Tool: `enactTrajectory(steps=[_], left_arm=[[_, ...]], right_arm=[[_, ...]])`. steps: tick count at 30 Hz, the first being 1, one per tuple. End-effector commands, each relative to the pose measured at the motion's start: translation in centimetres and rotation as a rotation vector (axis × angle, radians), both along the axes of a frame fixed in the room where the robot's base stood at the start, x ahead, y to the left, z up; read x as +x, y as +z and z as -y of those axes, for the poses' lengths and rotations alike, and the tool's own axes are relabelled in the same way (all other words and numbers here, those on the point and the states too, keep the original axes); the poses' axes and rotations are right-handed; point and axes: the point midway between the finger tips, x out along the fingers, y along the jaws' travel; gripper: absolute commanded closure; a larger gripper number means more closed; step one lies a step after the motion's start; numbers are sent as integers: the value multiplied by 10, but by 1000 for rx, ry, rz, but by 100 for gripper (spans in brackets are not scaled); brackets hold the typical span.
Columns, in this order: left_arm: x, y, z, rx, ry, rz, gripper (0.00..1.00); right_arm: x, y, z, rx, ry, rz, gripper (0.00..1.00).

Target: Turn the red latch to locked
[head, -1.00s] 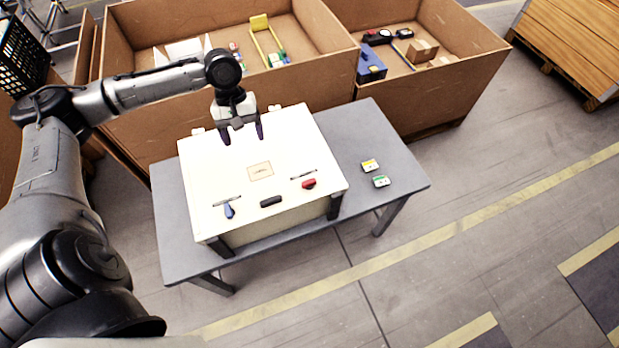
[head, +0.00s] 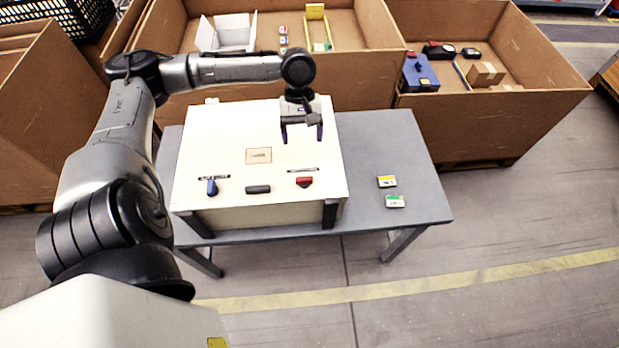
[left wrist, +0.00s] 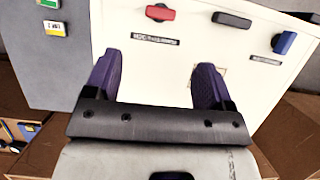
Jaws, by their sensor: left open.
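The red latch (head: 304,182) sits near the front right of the cream case's top (head: 215,140), with a dark label strip just behind it. It also shows in the left wrist view (left wrist: 160,12), beyond my fingers. My left gripper (head: 302,138) is open and empty above the back right of the case, behind the red latch and apart from it. Its two purple fingers (left wrist: 154,75) are spread in the left wrist view. A black handle (head: 258,189) and a blue latch (head: 211,187) are in the same row to the left. My right gripper is not in view.
The case stands on a grey table (head: 395,150). A yellow-marked box (head: 387,181) and a green-marked box (head: 395,201) lie to its right. Large cardboard bins (head: 480,120) with assorted items stand behind the table. The table's right side is mostly clear.

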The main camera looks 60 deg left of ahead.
Motion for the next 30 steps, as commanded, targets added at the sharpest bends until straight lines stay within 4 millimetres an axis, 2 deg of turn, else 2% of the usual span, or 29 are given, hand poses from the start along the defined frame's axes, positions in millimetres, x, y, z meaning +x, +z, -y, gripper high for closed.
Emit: enactTrajectory(steps=[12, 18, 24, 30], left_arm=[[-11, -69, 27, -3, -2, -4, 23], [-16, -96, 38, -2, -1, -1, 23], [-18, -114, 44, 0, -2, -2, 23], [-19, -120, 46, 1, -1, 0, 23]], right_arm=[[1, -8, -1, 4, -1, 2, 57], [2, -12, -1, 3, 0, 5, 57], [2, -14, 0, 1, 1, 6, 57], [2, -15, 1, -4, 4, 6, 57]])
